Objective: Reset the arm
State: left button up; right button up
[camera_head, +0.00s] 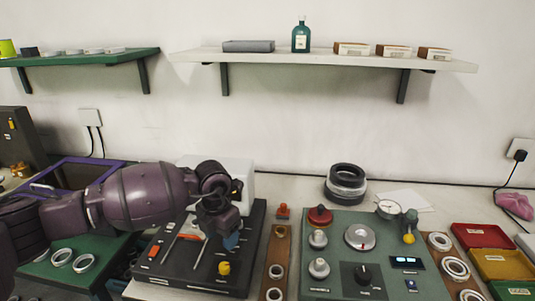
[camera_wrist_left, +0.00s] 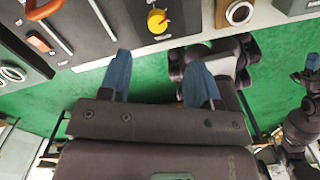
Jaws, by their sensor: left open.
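My left gripper (camera_head: 231,241) hangs from my purple arm, which comes in from the left in the head view. Dark arm links show at that view's right edge, with a bluish tip (camera_wrist_left: 312,62) that looks like part of my right gripper. Its jaws cannot be made out.
A green test panel (camera_head: 335,235) with a dial gauge (camera_head: 388,208) stands right of the tray. Wooden strips with bearing rings (camera_head: 276,271) flank it. Red and yellow bins (camera_head: 482,236) are at the right. Shelves (camera_head: 325,60) hang above.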

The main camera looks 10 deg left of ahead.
pick_arm(q)
jog(key=s+d+r+n+t+h, duration=0.2)
jog(key=d+r+n+h, duration=0.1)
jog(key=d+r+h, duration=1.35)
jog(key=w+a+f+n+t+y, duration=0.1)
jog(key=a+f+n+t+y, duration=0.2)
jog(key=n+t, duration=0.55)
jog(key=w+a+f+n+t+y, duration=0.25)
jog(key=a+n+t, duration=0.35)
jog(key=n, duration=0.6)
jog(key=s+a+f+n+y, duration=0.3)
jog(key=a+f+n, duration=0.1)
jog(key=f+n, duration=0.15)
jog(key=s+a+f+n+y, duration=0.3)
jog(key=a+f+n, duration=0.1)
jog(key=f, duration=0.3)
jog(key=s+a+f+n+g+y, duration=0.2)
jog(key=s+a+f, duration=0.3)
jog(key=s+f, duration=0.4)
jog(key=s+a+f+n+g+y, duration=0.3)
jog(key=s+a+f+n, duration=0.2)
jog(key=s+f, duration=0.4)
jog(key=shift+s+a+f+n, duration=0.3)
jog(key=shift+s+f, duration=0.1)
jog(key=shift+s, duration=2)
